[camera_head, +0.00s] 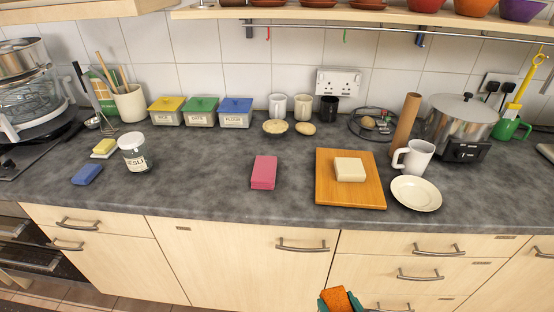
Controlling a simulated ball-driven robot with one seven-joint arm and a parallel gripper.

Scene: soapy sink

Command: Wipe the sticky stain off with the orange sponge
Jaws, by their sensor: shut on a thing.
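The orange sponge (336,298) shows at the bottom edge of the head view, in front of the drawers and lower than the grey worktop. My gripper (341,300) is shut on it, with its teal fingers on either side. The lower part of my gripper is cut off by the picture's edge. I cannot make out a sticky stain on the mottled dark grey worktop (225,200).
A pink block (264,172) lies mid-counter. Right of it is a wooden board (334,195) bearing a cream block (349,169), then a plate (416,193) and mug (417,157). A jar (134,152) and blue sponge (87,174) are left. Worktop between jar and pink block is clear.

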